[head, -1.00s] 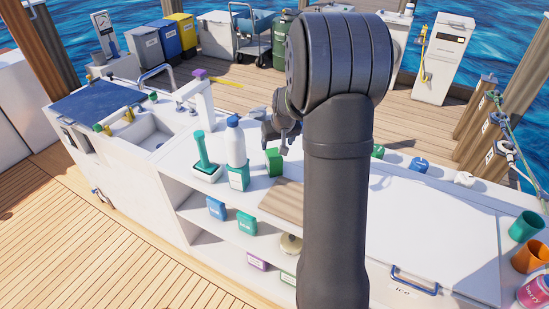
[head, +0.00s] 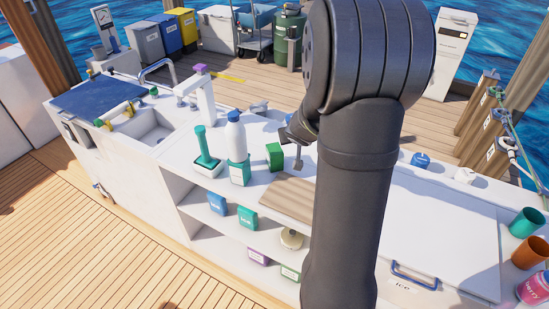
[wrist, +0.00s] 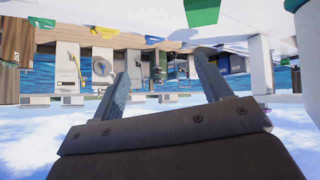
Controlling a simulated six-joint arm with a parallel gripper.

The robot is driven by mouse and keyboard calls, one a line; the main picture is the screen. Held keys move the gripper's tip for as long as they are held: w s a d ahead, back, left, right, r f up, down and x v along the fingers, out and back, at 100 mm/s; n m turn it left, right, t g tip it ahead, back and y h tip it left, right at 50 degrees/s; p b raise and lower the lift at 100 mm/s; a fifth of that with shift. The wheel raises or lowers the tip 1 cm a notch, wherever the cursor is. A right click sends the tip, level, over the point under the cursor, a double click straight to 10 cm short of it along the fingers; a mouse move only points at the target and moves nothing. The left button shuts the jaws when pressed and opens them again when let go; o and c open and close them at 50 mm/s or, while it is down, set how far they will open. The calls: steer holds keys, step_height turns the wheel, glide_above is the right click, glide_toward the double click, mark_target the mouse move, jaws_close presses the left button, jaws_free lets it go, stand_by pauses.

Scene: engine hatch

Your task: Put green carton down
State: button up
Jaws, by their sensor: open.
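The green carton (head: 275,156) stands upright on the white counter, just behind the wooden board, in the head view. My gripper (head: 298,160) is just to its right, apart from it as far as I can see. In the wrist view my gripper (wrist: 162,68) has its two fingers spread with nothing between them. A green block at the top edge of that view, probably the carton (wrist: 201,12), lies beyond the fingertips and is cut off by the frame. My arm hides part of the counter to the right.
A white bottle with a green label (head: 237,150) and a green-handled brush in a holder (head: 205,150) stand left of the carton. A wooden board (head: 287,197) lies in front. Cups (head: 526,224) stand far right.

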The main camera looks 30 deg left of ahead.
steer(key=n+g+y, duration=0.1)
steer(key=g+y, duration=0.1)
glide_toward(275, 150)
steer(key=d+v, duration=0.1)
steer(key=v, duration=0.3)
steer(key=x, duration=1.1)
steer(key=shift+a+f, duration=0.25)
steer(key=shift+f, duration=0.05)
steer(key=shift+a+x, duration=0.2)
steer(key=shift+x, duration=2.75)
steer(key=shift+r, duration=0.2)
steer(key=c, duration=1.2)
steer(key=shift+r, duration=0.15)
